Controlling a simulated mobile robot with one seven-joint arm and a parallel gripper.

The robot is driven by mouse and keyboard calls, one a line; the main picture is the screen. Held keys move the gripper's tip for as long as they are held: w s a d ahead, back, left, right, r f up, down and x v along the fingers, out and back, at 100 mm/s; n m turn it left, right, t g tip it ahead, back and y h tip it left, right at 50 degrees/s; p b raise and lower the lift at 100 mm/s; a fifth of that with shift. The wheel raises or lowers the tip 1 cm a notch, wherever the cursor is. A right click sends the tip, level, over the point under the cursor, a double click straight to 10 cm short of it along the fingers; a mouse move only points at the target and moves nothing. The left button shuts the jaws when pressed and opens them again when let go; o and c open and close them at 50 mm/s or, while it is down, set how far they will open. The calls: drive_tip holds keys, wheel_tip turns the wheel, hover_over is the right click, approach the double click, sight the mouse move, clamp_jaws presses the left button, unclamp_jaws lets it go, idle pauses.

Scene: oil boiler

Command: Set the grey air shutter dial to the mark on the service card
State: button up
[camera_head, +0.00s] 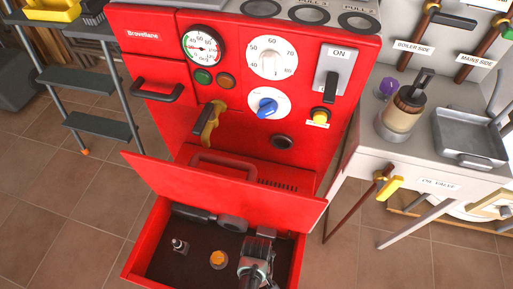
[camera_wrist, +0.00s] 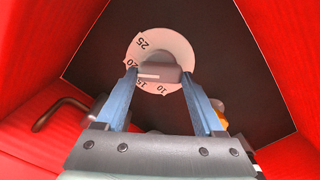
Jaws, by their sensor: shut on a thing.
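In the wrist view, the grey air shutter dial (camera_wrist: 160,66) sits on a round white scale marked 10, 15, 20 and 25. A white line on the knob points left, roughly between 15 and 20; the exact reading is hard to tell. My gripper (camera_wrist: 159,76) has its two blue fingers closed on either side of the grey knob. In the head view, my gripper (camera_head: 255,266) reaches down into the open red compartment, and the dial is hidden there. I cannot make out the service card.
The open red front panel (camera_head: 225,190) and compartment walls stand close around my gripper. An orange knob (camera_head: 218,259) and a small metal fitting (camera_head: 180,246) lie to its left. Above are the gauge (camera_head: 203,47), white dial (camera_head: 271,57) and blue knob (camera_head: 267,106). A side table (camera_head: 420,155) stands right.

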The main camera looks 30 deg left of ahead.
drive_tip(key=o, duration=1.4)
wheel_tip(320, 180, up, 13)
drive_tip(key=p, duration=0.6)
drive_tip(key=shift+p, duration=0.35)
